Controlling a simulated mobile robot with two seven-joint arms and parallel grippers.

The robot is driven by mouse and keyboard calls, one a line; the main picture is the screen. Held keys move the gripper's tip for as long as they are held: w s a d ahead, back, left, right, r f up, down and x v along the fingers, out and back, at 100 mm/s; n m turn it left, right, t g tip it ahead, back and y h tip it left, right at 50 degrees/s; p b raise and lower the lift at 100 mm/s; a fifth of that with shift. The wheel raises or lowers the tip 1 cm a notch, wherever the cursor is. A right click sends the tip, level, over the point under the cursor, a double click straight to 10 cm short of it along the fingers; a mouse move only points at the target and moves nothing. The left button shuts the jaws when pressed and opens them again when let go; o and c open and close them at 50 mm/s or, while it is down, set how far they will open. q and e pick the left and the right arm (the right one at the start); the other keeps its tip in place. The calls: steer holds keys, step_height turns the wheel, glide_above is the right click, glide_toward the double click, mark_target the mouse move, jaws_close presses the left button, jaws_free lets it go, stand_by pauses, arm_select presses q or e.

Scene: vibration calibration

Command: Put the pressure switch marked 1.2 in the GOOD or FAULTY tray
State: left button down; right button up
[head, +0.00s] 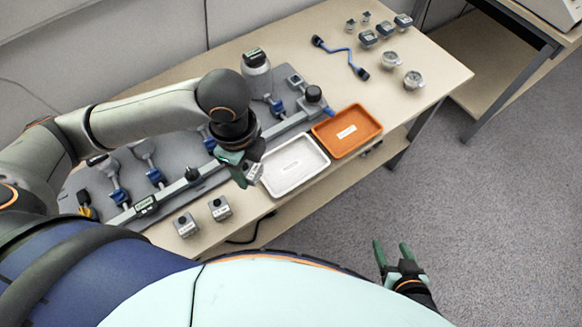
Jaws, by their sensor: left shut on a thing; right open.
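My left gripper (243,178) is shut on a small grey switch (255,172), held by the left end of the white tray. Its marking is too small to read, so I cannot tell whether it says 1.2. The white tray (311,183) lies on the table with a label inside, and the orange tray (372,142) lies beside it to the right. Both labels are too small to read. I see no other switch in either tray. My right gripper (391,258) is open and empty, off the table over the floor.
Two similar grey switches (185,224) (220,208) stand at the table's front edge. A grey fixture board (95,185) with blue fittings and a rail lies behind. A blue cable (341,52), several gauges (390,60) and small parts are at the far right.

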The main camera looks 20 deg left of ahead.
arm_select(q)
steer(key=m, duration=0.2)
steer(key=s+m, duration=0.1)
steer(key=m, duration=0.2)
steer(key=shift+s+b, duration=0.1)
steer(key=shift+b, duration=0.25)
steer(key=shift+m, duration=0.4)
steer(key=shift+w+d, duration=0.15)
steer(key=shift+w, duration=0.05)
steer(key=w+d+f, duration=0.3)
steer(key=w+f, duration=0.1)
steer(key=w, duration=0.4)
steer(key=b, duration=0.2)
glide_above(291, 167)
step_height(291, 167, down, 6)
steer(key=shift+w+r, duration=0.1)
steer(key=shift+f, duration=1.5)
